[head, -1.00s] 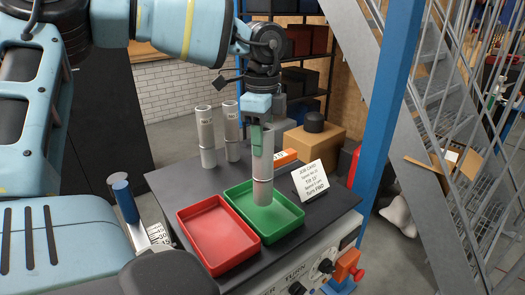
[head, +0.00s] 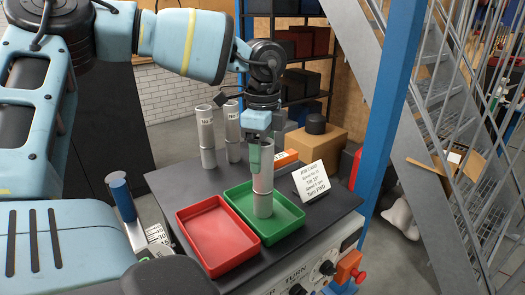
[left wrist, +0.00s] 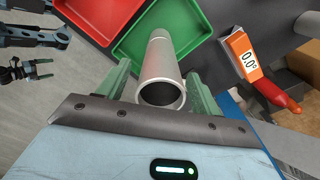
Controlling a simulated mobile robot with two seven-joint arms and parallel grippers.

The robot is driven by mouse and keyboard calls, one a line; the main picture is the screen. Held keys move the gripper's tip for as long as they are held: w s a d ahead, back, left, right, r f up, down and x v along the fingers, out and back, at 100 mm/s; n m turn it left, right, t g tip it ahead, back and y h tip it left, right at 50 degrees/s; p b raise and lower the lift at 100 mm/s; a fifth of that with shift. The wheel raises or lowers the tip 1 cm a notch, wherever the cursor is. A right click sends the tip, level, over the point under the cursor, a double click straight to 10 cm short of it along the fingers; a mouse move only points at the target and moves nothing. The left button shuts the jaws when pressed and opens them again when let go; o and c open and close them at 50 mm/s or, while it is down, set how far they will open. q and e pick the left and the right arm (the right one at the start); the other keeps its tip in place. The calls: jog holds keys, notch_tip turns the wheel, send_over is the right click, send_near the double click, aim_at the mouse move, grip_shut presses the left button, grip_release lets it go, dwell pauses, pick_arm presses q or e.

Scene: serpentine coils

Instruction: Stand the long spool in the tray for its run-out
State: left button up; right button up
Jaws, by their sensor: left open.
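The long metal spool (head: 263,195) stands upright in the green tray (head: 297,222), its base on the tray floor. My left gripper (head: 261,158) is above the tray with its fingers around the spool's upper part. In the left wrist view the fingers are open on both sides of the spool (left wrist: 160,68), with a gap at each side. The spool's open top end faces that camera. What looks like my right gripper (left wrist: 32,72) shows small at the left of the left wrist view; its jaws are unclear.
A red tray (head: 217,237) sits empty beside the green one. Two other metal spools (head: 206,137) (head: 233,133) stand behind, at the left. A white job card (head: 311,180) and an orange readout (head: 285,157) are close by on the right. A blue post (head: 388,110) rises beyond the table's right edge.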

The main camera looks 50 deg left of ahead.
pick_arm(q)
notch_tip(320, 180, up, 11)
jog(key=p, duration=0.2)
jog(key=shift+f+p, duration=0.15)
jog(key=shift+p, duration=0.15)
jog(key=shift+r, duration=0.8)
pick_arm(e)
jog(key=r, duration=0.1)
jog(key=w+r, duration=0.1)
jog(key=r, duration=0.1)
jog(key=shift+w+d+t, duration=0.1)
jog(key=shift+d+t, duration=0.05)
jog(key=shift+t, duration=0.15)
jog(key=shift+w+r, duration=0.25)
jog(key=shift+w, duration=0.15)
